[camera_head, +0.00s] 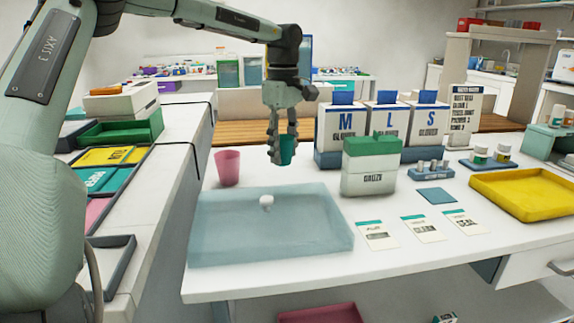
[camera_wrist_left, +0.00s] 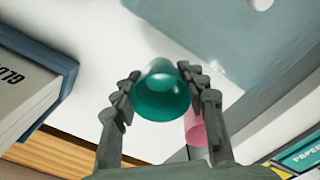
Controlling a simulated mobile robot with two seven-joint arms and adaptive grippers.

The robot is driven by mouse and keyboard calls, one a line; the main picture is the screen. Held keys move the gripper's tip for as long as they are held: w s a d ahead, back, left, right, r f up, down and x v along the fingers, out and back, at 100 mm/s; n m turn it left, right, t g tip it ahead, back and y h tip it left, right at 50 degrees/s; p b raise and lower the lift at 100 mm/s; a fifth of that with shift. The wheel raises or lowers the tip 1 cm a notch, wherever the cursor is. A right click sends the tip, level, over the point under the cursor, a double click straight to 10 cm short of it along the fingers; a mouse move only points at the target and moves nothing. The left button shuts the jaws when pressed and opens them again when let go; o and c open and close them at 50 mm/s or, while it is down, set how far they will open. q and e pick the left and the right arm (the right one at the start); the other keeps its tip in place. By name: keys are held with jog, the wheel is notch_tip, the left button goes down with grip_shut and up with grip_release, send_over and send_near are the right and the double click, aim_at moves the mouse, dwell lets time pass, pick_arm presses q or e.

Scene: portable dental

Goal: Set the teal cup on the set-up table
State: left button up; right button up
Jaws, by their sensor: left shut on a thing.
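The teal cup (camera_head: 286,150) is held between the fingers of my left gripper (camera_head: 281,150), above the white set-up table (camera_head: 400,264). In the left wrist view the teal cup (camera_wrist_left: 162,92) sits between both fingers of the left gripper (camera_wrist_left: 160,95), which touch its sides. The cup appears to be clear of the tabletop, near its back edge. A pink cup (camera_head: 228,168) stands upright on the table to the left of the held cup; it shows partly behind it in the wrist view (camera_wrist_left: 195,130). My right gripper is in neither view.
A translucent blue tray (camera_head: 318,232) with a small white item lies in front. Glove boxes (camera_head: 337,125) and a green-lidded gauze box (camera_head: 369,180) stand to the right. Labelled cards (camera_head: 420,228) and a yellow tray (camera_head: 530,204) lie farther right. Bare tabletop shows around the pink cup.

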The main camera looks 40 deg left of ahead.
aim_at(284, 181)
pick_arm(q)
jog(key=w+a+f, duration=0.2)
jog(key=w+a, duration=0.1)
jog(key=shift+w+f, duration=0.15)
jog(key=shift+f, duration=0.6)
notch_tip(284, 181, down, 3)
jog(key=shift+f+p, duration=0.1)
jog(key=shift+p, duration=0.25)
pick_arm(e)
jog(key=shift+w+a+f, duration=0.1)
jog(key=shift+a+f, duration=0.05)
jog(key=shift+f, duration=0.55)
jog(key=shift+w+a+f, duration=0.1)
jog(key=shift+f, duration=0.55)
pick_arm(q)
jog(key=shift+f, duration=0.1)
jog(key=o, duration=1)
jog(key=shift+o, duration=0.9)
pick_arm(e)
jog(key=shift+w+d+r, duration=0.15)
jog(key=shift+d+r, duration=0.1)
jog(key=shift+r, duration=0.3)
